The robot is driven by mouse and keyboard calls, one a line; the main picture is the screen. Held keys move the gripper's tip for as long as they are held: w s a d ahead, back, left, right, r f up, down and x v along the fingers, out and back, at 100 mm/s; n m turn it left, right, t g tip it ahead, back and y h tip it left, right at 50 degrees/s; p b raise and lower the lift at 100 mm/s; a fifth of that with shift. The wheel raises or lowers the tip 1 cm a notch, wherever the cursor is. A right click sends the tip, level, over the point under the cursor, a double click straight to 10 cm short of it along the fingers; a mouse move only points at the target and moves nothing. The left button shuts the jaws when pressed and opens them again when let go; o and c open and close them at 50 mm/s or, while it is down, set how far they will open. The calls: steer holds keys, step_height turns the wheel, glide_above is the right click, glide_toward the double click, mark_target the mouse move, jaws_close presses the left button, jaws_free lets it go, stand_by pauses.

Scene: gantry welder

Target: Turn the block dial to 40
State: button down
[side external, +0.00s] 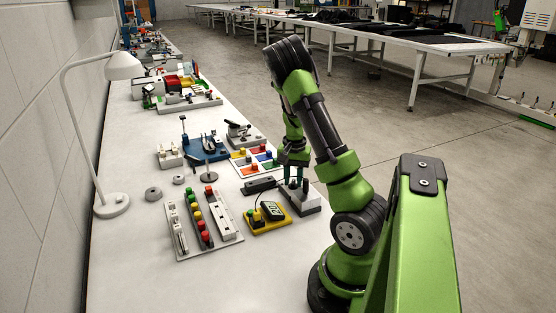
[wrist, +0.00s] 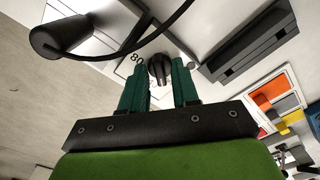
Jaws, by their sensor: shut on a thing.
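The block dial is a black knob (wrist: 157,66) on a pale-topped block (wrist: 112,62) in the wrist view. A printed number that looks like 80 shows just left of the knob. The dial's pointer setting cannot be read. My gripper (wrist: 160,78) has its two green fingers on either side of the knob and is shut on it. In the side external view my gripper (side external: 293,181) points down onto the grey block (side external: 306,199) near the table's right edge, and its fingers hide the knob.
A black cable (wrist: 150,38) and a dark cylinder (wrist: 62,37) lie close to the dial. A black slotted bar (wrist: 243,47) lies beside it. A yellow meter unit (side external: 267,217) and a tray of coloured pieces (side external: 245,170) stand nearby. The table's front left (side external: 135,265) is clear.

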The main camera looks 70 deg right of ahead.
mark_target(293, 181)
steer(key=m, duration=0.5)
steer(key=shift+m, duration=0.3)
stand_by(0.4)
steer(key=c, duration=1.2)
jaws_free()
steer(key=shift+r, duration=0.1)
step_height(293, 181, up, 17)
steer(key=shift+f, duration=0.1)
